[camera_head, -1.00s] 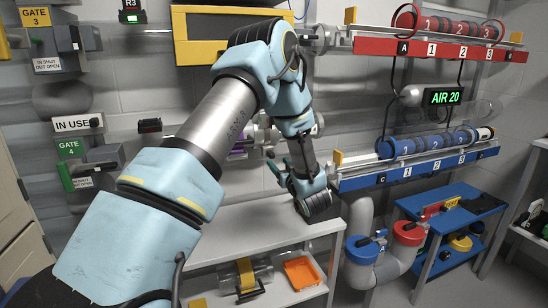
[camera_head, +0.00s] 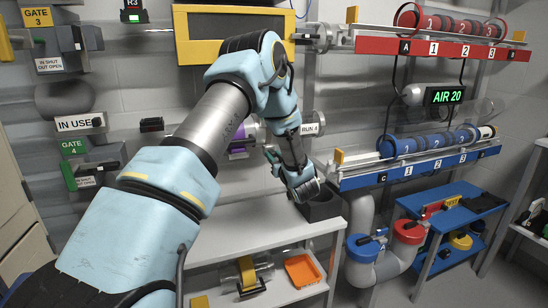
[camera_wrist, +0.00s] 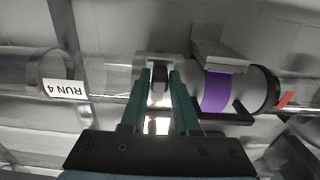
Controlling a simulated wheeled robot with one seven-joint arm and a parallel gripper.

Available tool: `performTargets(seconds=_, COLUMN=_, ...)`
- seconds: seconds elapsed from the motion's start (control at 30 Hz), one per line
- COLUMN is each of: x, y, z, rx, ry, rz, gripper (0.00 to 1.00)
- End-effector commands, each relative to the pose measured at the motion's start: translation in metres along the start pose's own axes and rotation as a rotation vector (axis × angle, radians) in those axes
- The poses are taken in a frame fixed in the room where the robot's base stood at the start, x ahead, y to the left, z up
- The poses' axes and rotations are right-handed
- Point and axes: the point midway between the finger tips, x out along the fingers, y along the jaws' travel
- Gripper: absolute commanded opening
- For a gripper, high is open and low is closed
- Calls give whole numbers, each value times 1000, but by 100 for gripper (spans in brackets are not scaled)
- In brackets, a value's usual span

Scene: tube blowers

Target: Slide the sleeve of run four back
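The run four line is a clear horizontal tube with a "RUN 4" label (camera_head: 310,129), which shows upside down in the wrist view (camera_wrist: 65,88). A pale sleeve (camera_wrist: 118,76) sits on it beside a purple band (camera_wrist: 216,92) and a white collar (camera_wrist: 252,86). A small dark knob (camera_wrist: 160,78) stands out from the pale sleeve. My gripper (camera_wrist: 158,76) has its two green fingers apart, one on each side of the knob; I cannot tell whether they touch it. In the head view my gripper (camera_head: 276,152) is partly hidden by my arm, just below the tube.
A white shelf (camera_head: 240,232) lies below, with a dark open box (camera_head: 322,207) at its right. Blue rail C (camera_head: 420,166) and red rail A (camera_head: 440,47) are to the right. A yellow-framed panel (camera_head: 185,35) hangs above.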

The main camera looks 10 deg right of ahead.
Motion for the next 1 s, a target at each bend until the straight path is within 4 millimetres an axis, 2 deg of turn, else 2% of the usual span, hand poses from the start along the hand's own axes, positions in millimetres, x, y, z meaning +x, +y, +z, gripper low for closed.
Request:
performTargets(seconds=0.03, x=0, y=0, z=0, rx=0, ry=0, rz=0, gripper=22)
performTargets(seconds=0.23, x=0, y=0, z=0, rx=0, ry=0, rz=0, gripper=0)
performTargets(seconds=1.0, x=0, y=0, z=0, rx=0, ry=0, rz=0, gripper=0)
